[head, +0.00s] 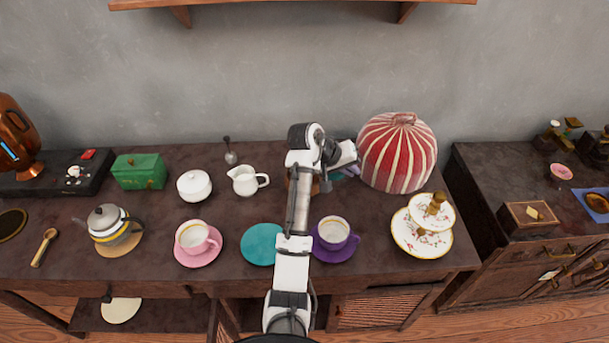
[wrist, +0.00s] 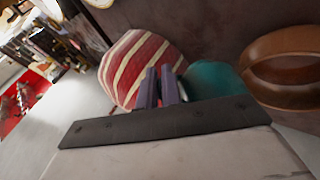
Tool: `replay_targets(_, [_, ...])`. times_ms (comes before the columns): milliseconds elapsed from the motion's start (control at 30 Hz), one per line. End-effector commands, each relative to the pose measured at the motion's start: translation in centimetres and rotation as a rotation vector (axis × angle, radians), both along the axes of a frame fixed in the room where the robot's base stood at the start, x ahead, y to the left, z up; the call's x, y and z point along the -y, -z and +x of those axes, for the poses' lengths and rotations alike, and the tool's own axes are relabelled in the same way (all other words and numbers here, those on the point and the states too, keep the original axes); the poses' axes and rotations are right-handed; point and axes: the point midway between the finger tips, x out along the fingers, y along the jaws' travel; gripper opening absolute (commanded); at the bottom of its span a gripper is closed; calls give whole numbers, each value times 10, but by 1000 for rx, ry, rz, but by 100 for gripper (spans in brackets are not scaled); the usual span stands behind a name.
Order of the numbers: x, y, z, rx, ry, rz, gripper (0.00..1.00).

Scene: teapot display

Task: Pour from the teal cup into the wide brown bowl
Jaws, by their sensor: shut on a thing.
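My gripper (wrist: 163,85) is shut on the teal cup (wrist: 212,78), which shows just right of the fingers in the wrist view. In the head view only a small teal patch of the cup (head: 338,175) shows beneath my gripper (head: 340,160); my arm hides the rest. The wide brown bowl (wrist: 285,68) is right of the cup in the wrist view. In the head view only bits of the bowl (head: 314,188) show behind my arm. I cannot tell the cup's tilt or contents. A bare teal saucer (head: 260,244) lies at the table's front.
A red-and-white striped cosy (head: 398,155) stands close right of my gripper. A white creamer (head: 244,180) and a white bowl (head: 194,185) stand left. A tiered plate stand (head: 405,240) is front right.

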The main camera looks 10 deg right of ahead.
Motion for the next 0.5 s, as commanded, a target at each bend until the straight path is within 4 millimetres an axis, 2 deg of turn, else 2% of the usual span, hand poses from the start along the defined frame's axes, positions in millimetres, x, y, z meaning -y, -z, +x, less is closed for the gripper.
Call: replay_targets(500, [-8, -9, 4, -36, 2, -86, 0])
